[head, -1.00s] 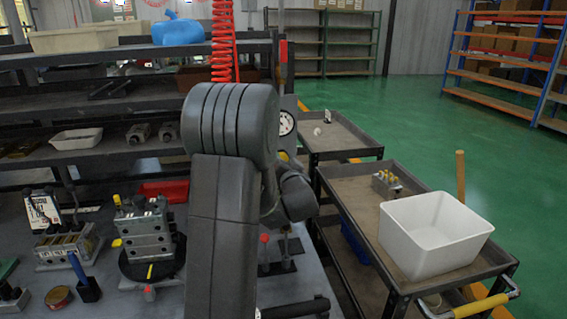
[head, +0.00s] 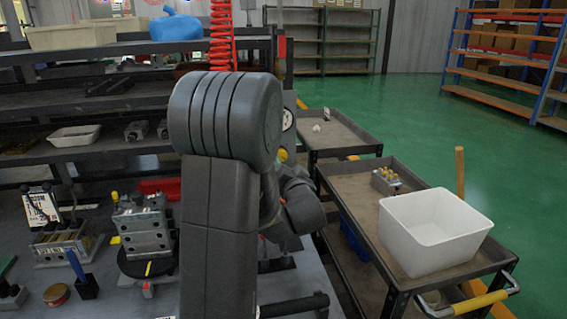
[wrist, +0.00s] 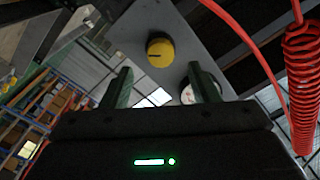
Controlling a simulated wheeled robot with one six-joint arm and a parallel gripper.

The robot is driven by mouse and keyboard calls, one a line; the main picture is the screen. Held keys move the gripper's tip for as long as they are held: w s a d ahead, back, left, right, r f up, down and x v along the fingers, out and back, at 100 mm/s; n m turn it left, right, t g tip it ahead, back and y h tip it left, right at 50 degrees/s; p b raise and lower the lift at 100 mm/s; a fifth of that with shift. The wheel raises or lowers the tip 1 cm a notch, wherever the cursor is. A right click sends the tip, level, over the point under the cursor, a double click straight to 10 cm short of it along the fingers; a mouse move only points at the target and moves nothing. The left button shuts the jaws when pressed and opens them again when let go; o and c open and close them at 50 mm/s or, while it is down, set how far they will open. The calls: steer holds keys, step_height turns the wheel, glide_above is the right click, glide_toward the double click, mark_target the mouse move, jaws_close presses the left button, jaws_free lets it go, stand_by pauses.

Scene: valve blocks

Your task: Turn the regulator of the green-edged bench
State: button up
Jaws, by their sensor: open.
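A round yellow regulator knob (wrist: 160,52) with a dark mark sits on a grey panel (wrist: 205,28) in the wrist view. My gripper (wrist: 160,69) is open, with its two fingers apart and nothing between them. In that view the knob appears just beyond the fingertips, roughly centred between them; no contact shows. In the head view a small part of the yellow knob (head: 283,155) shows beside my arm, which hides the gripper. A white gauge (wrist: 187,95) is partly hidden behind the right finger. I cannot make out a green edge on this bench.
A red coiled hose (wrist: 301,85) hangs at the right of the wrist view. In the head view a valve block (head: 145,228) stands on the bench left of my arm. A trolley with a white bin (head: 432,232) stands to the right, with open green floor beyond.

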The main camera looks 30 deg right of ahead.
mark_target(282, 157)
steer(key=v, duration=0.8)
steer(key=p+x, duration=0.1)
steer(key=x, duration=1.2)
steer(key=shift+w, duration=0.35)
